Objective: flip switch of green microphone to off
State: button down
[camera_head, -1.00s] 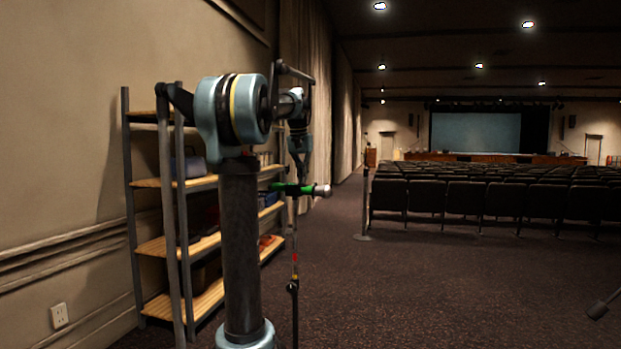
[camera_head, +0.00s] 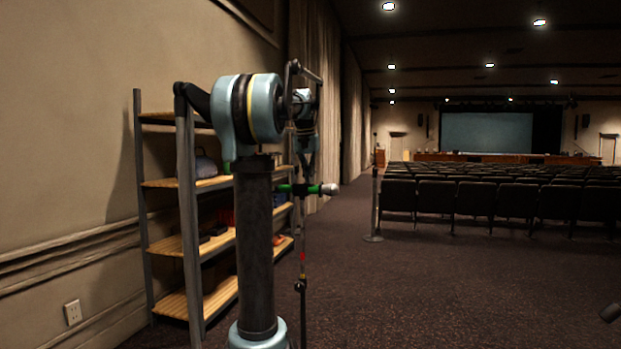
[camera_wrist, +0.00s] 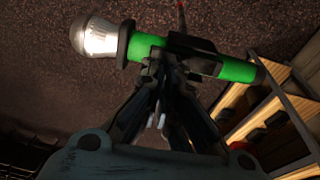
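The green microphone (camera_head: 316,189) is held level in a dark clip on a thin stand (camera_head: 302,265), its silver head to the right. In the wrist view the green microphone (camera_wrist: 237,69) lies across the top, with its silver head at the left. The dark clip hides part of its body. I cannot make out the switch. My gripper (camera_wrist: 165,72) has its fingers drawn together, with no object seen between them. The fingertips are right at the microphone's body near the clip; I cannot tell whether they touch. In the head view my arm partly hides the gripper.
A shelf rack (camera_head: 190,245) with several items stands behind my arm along the left wall. Rows of dark seats (camera_head: 480,197) and a post (camera_head: 374,205) are farther right. A dark object (camera_head: 611,312) shows at the right edge. The carpet between is clear.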

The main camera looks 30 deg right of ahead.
jog(key=shift+w+f, duration=0.1)
jog(key=shift+w, duration=0.05)
jog(key=shift+w+r, duration=0.35)
jog(key=shift+r, duration=0.05)
jog(key=s+d+v, duration=0.2)
jog(key=v, duration=1.1)
jog(key=shift+a, duration=0.2)
jog(key=shift+s+a, duration=0.1)
jog(key=s+a+f+n+y, duration=0.15)
jog(key=s+a+f, duration=0.25)
jog(key=a+f, duration=0.7)
jog(key=s+a+f+n+h, duration=0.1)
jog(key=s+a+f+n, duration=0.25)
jog(key=a+f, duration=0.7)
jog(key=s+a+f+n, duration=0.1)
jog(key=s+a+f, duration=0.3)
jog(key=f, duration=0.6)
jog(key=s+a+f+n+y, duration=0.1)
jog(key=s+a+f, duration=0.3)
jog(key=s+f, duration=0.3)
jog(key=s+a+f+n, duration=0.2)
jog(key=s+a+f, duration=0.3)
jog(key=f, duration=0.8)
jog(key=shift+s+f+t, duration=0.15)
jog(key=shift+s+t, duration=0.25)
jog(key=shift+s, duration=0.4)
